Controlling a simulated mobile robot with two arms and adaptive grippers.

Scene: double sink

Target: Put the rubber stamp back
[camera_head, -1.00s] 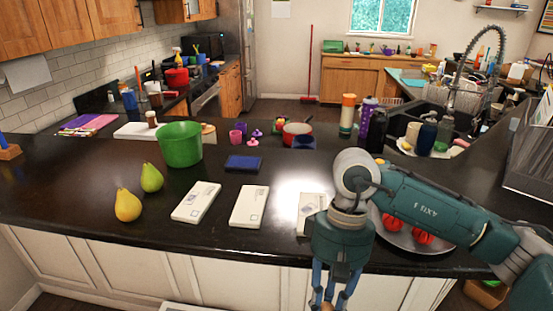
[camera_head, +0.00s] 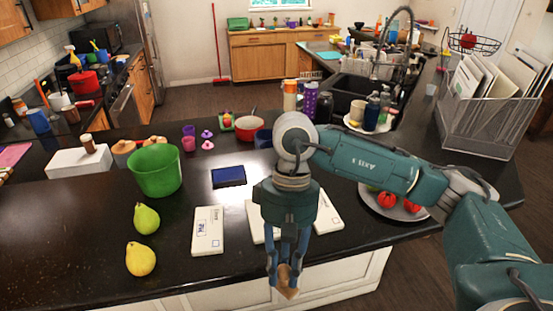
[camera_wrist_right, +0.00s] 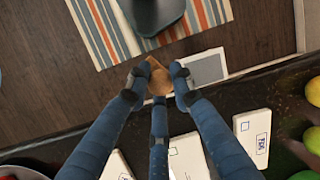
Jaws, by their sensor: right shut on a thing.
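My right gripper (camera_head: 284,262) is shut on the rubber stamp (camera_head: 288,284), a small light-brown wooden piece, at the counter's front edge. In the right wrist view the fingers (camera_wrist_right: 158,84) close around the stamp (camera_wrist_right: 160,77), with floor and rug behind it. A dark blue ink pad (camera_head: 228,177) lies flat on the counter, behind and left of the gripper. Three white envelope-like pieces lie in a row: left (camera_head: 208,231), middle (camera_head: 255,222), partly hidden by my gripper, and right (camera_head: 328,214). The left one bears dark printed marks. My left gripper is not in view.
Two pears (camera_head: 146,219) and a green pot (camera_head: 155,171) stand on the left. A plate (camera_head: 372,203) with red items is on the right, near a wire file rack (camera_head: 490,115). Bare black counter (camera_head: 80,245) lies at the front left.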

